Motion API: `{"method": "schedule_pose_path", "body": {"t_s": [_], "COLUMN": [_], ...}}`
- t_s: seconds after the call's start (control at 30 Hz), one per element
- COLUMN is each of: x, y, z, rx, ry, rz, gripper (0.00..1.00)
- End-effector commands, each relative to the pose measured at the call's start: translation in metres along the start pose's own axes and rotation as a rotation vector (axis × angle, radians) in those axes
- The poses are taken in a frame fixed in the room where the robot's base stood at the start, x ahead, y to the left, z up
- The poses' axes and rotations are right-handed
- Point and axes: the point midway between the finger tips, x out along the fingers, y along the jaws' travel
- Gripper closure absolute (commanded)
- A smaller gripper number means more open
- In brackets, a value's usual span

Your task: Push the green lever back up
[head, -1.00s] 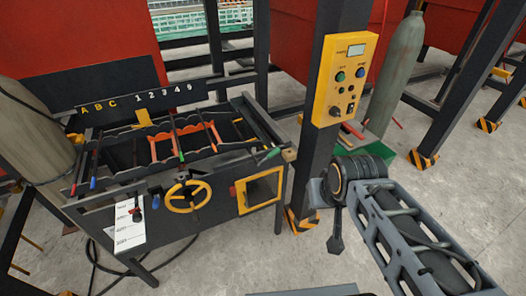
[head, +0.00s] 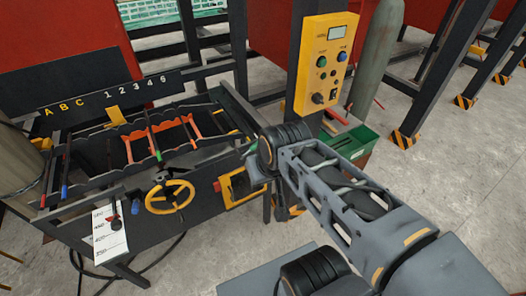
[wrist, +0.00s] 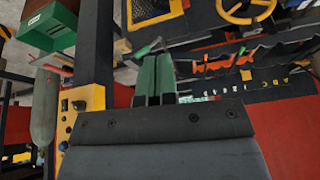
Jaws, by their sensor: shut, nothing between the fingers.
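In the wrist view, my gripper (wrist: 156,60) has two dark green fingers side by side, shut and empty. A green lever handle (wrist: 148,48) on a thin rod shows right at the fingertips, slanted across the picture. I cannot tell whether the fingers touch it. In the head view, my gripper (head: 251,168) is mostly hidden by my wrist, at the right end of the black machine (head: 130,195). The green lever handle there is hidden behind my arm.
The machine carries a yellow handwheel (head: 170,197), a yellow-framed box (head: 240,190) and thin rods with coloured tips. A dark post with a yellow control panel (head: 328,62) stands close to my arm. A green box (head: 352,142) and a grey cylinder (head: 378,60) are beyond it.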

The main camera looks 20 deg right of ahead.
Motion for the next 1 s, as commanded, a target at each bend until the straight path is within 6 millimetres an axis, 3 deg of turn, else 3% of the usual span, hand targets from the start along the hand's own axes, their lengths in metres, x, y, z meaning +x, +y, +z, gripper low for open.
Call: {"method": "schedule_pose_path", "body": {"t_s": [0.17,0.3,0.43,0.53,0.67,0.8,1.0], "x": [0.063,0.132,0.189,0.229,0.277,0.322,0.368], "y": [-0.013,-0.034,-0.047,-0.040,-0.005,0.054,0.136], "z": [0.022,0.034,0.020,-0.003,-0.037,-0.063,-0.071], "rx": [0.190,0.480,0.783,1.003,1.251,1.449,1.605], "ry": [-0.149,-0.332,-0.467,-0.517,-0.500,-0.391,-0.177], "rz": [-0.143,-0.385,-0.681,-0.932,-1.260,-1.575,-1.890], "gripper": [1.00,1.00,1.00,1.00,1.00,1.00,1.00]}}
